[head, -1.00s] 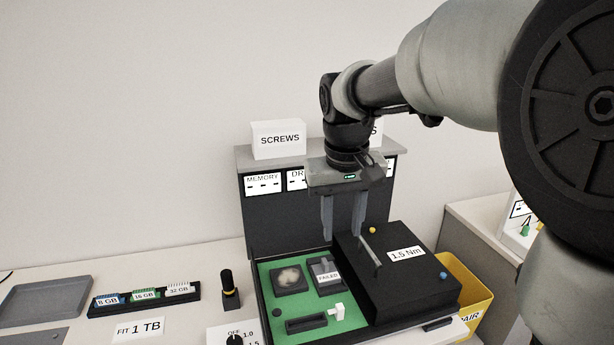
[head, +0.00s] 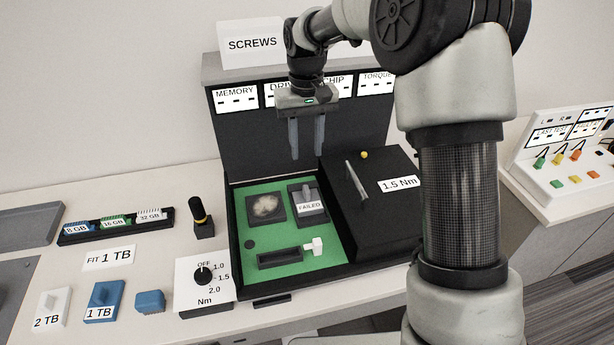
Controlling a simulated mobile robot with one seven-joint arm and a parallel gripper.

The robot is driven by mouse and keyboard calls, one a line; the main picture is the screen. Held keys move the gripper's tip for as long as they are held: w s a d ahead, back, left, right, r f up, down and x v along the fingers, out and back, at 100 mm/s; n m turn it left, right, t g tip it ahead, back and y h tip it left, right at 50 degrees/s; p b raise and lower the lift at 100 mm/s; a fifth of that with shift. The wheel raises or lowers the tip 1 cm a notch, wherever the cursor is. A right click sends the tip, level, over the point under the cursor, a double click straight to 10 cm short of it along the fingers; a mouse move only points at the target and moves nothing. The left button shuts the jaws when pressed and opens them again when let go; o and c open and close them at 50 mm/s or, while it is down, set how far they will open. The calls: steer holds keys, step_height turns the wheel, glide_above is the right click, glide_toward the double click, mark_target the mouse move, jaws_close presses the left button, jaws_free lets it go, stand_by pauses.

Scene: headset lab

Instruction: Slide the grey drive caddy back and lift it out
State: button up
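The grey drive caddy (head: 313,219), with a white FAILED label, sits in a dark bay on the green board (head: 288,272) of the open device, in the head view. A raised grey grip stands on the caddy. My gripper (head: 307,157) is open and empty. Its two fingers point down, apart from each other, and show just above the caddy in the picture, against the dark upright panel. The caddy and fingers do not appear to touch. How far the fingertips are above or behind the caddy is hard to tell.
A dark cover (head: 378,218) with an upright handle, labelled 1.5 Nm, borders the board's right side. A white connector (head: 317,246) stands in front of the caddy. A torque dial (head: 203,276), a 1 TB drive (head: 104,302), a 2 TB drive (head: 52,308) and a memory rack (head: 117,224) stand left.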

mark_target(307, 190)
step_height(307, 190, down, 14)
steer(key=shift+f+b, duration=0.1)
steer(key=shift+b, duration=0.3)
steer(key=shift+c, duration=0.2)
jaws_close()
